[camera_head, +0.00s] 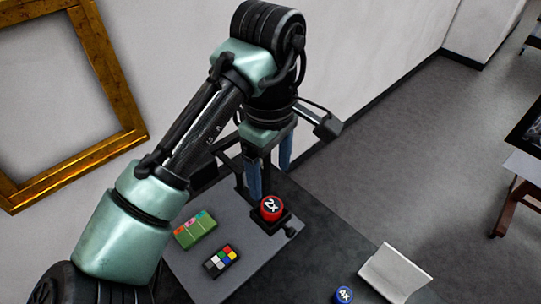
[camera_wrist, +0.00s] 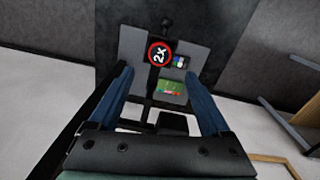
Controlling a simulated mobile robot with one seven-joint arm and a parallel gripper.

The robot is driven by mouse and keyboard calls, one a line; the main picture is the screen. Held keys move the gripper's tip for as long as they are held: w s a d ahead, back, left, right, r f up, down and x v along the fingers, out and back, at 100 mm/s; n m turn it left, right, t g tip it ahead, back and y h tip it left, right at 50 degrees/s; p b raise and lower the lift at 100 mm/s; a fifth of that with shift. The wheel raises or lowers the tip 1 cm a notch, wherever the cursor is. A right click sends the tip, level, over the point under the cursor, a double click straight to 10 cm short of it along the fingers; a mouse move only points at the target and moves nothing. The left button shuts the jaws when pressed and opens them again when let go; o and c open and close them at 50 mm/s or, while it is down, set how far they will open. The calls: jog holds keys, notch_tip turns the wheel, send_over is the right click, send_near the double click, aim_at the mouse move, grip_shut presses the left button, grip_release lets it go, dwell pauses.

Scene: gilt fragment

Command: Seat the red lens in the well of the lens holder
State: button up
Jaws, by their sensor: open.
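The red lens (camera_head: 271,207), marked 2X, sits upright at the black lens holder (camera_head: 272,227) on the grey board. Its red side stands above the holder's rim; I cannot tell how deep it sits in the well, which the lens hides. In the wrist view the red lens (camera_wrist: 158,53) shows just beyond the fingertips, between them in the picture. My gripper (camera_head: 269,183) is open, with its two blue fingers pointing down above and behind the lens. In the wrist view my gripper (camera_wrist: 159,72) has its fingers wide apart with nothing held between them.
The grey board (camera_head: 195,277) also carries a green card (camera_head: 195,230) and a colour chart (camera_head: 220,261). A blue lens (camera_head: 344,295) marked 4X and a white angled piece (camera_head: 394,271) are at the lower right. A gilt frame (camera_head: 125,80) is at the left wall.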

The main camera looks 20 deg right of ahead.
jog(key=shift+r, duration=1.6)
jog(key=w+d+r+m+t+h, duration=0.25)
jog(key=d+r+m+h, duration=0.2)
jog(key=d, duration=0.45)
jog(key=w+d+r+m+t+h, duration=0.25)
jog(key=r+t+h, duration=0.4)
jog(key=r, duration=0.75)
jog(key=s+a+r+t+y, duration=0.1)
jog(key=s+a+r+t, duration=0.1)
jog(key=a+r+t, duration=0.5)
jog(key=s+a+r+t+y, duration=0.1)
jog(key=s+a+r+t, duration=0.1)
jog(key=a+r+t, duration=0.55)
jog(key=s+a+r+t+y, duration=0.2)
jog(key=s+a+y, duration=0.1)
jog(key=a+y, duration=0.1)
jog(key=s+a+r+n+t+y, duration=0.1)
jog(key=s+a+r+y, duration=0.1)
jog(key=a+y, duration=0.3)
jog(key=shift+s+a+t, duration=0.35)
jog(key=shift+s+a, duration=0.2)
jog(key=shift+a, duration=0.4)
